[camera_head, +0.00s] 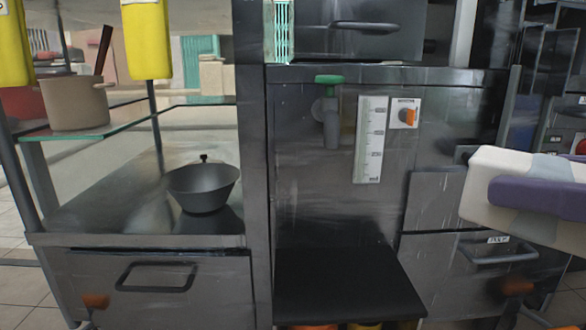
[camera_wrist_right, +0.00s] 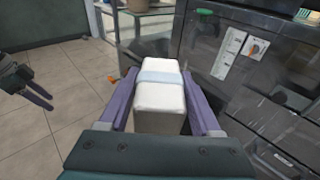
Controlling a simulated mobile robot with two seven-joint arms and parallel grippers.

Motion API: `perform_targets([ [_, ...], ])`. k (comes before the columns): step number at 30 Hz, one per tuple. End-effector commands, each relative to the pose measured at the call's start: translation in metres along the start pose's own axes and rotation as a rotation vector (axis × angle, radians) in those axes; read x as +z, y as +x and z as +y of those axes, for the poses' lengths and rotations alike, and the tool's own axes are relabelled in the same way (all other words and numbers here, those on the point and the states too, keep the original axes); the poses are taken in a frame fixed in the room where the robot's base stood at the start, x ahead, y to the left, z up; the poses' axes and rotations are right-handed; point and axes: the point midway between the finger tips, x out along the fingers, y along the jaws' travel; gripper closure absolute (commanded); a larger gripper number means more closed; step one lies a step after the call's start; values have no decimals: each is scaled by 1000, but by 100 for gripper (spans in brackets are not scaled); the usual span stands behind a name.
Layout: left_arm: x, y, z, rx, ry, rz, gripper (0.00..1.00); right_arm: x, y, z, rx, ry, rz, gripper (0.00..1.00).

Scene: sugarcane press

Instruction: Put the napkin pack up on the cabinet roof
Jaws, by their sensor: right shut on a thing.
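The napkin pack (camera_head: 500,178) is a white block with a pale blue band, at the right edge of the head view. In the right wrist view the pack (camera_wrist_right: 160,98) sits between the two purple fingers of my right gripper (camera_wrist_right: 164,103), which is shut on it. In the head view one purple finger of my right gripper (camera_head: 535,197) lies along the pack's near side. The pack is held in the air in front of the metal cabinet (camera_head: 310,190). The cabinet roof is not identifiable in view. My left gripper (camera_wrist_right: 40,96) shows empty at the wrist view's left edge, fingers apart.
A pot (camera_head: 75,103) stands on a glass shelf. A green-handled tap (camera_head: 328,100) and a dark ledge (camera_head: 345,285) are on the cabinet front. Open tiled floor (camera_wrist_right: 60,60) lies left in the wrist view.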

Motion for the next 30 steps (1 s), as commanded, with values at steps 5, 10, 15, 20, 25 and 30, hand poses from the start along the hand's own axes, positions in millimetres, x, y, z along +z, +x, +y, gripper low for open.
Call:
perform_targets([
  [5,0,0,0,1,-1,0,50,24,-23,6,95,-16,-7,100],
  [10,0,0,0,0,-1,0,50,33,-45,14,159,-24,-5,100],
  [15,-4,-14,0,0,1,-3,50,54,-40,25,134,-20,-2,100],
  [20,-16,-50,-3,-4,5,-2,50,91,-46,24,135,-19,1,100],
  [25,-31,-98,-5,-7,8,-1,50,140,-53,24,135,-19,1,100],
  [30,-49,-154,-7,-7,8,0,50,198,-62,24,135,-18,1,100],
])
